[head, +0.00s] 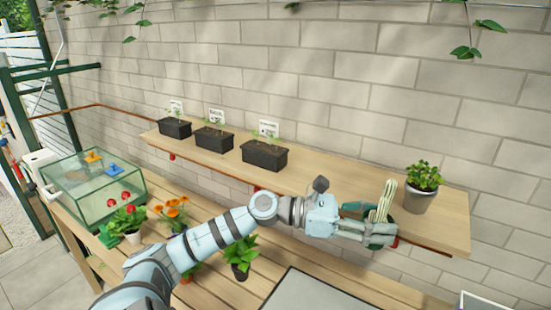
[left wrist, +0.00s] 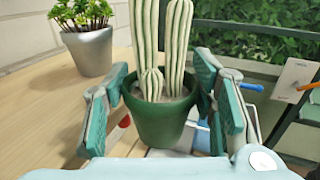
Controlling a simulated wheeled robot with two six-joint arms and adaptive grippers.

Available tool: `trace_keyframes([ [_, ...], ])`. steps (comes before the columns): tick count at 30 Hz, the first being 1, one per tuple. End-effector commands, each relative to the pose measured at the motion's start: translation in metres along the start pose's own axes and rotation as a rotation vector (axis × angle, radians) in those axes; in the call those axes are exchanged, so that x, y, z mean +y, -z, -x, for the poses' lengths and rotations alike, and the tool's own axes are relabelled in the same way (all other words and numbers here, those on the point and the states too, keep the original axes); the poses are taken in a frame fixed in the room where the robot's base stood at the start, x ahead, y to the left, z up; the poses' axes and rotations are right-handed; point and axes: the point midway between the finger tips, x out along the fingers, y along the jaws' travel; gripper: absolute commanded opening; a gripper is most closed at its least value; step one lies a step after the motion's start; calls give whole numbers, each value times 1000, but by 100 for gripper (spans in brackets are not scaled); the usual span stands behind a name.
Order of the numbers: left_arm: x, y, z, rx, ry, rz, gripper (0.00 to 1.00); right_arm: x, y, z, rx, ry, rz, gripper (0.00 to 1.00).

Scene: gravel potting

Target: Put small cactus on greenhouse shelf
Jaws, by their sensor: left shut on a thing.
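The small cactus (head: 384,200) has pale ribbed columns and stands upright in a dark green pot, which shows best in the left wrist view (left wrist: 160,122). My left gripper (head: 375,224) is shut on the pot, with a finger on each side. The gripper hides part of the pot in the head view. The wooden greenhouse shelf (head: 325,180) runs along the brick wall. The pot is at the shelf's front edge, near its right end; I cannot tell whether its base touches the board. My right gripper is not in view.
A leafy plant in a grey pot (head: 418,200) stands on the shelf right of the cactus. Several black seedling planters (head: 264,156) stand on its left half. Below are a slatted bench (head: 208,285), flowering pots, a glass box (head: 92,190) and a grey tray (head: 310,292).

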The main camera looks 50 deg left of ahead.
Motion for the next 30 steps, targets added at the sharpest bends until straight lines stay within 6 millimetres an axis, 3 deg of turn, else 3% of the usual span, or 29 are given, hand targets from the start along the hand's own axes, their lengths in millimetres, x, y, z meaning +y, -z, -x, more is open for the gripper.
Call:
trace_keyframes([
  [1,24,-29,0,-7,-40,-11,16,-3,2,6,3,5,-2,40],
  [6,109,-129,23,-10,-245,-8,16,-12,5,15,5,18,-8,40],
  [9,143,-176,45,-9,-356,-2,16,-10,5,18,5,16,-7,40],
  [12,163,-206,63,-6,-429,1,16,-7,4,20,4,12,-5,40],
  [14,169,-214,70,-3,-456,3,16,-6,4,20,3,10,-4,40],
  [17,173,-205,74,3,-472,4,16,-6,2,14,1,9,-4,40],
  [24,173,-113,74,8,-472,6,16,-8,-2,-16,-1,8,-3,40],
  [27,173,-82,74,5,-471,4,16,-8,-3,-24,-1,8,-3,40],
  [30,173,-65,74,0,-472,3,16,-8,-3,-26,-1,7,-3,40],
])
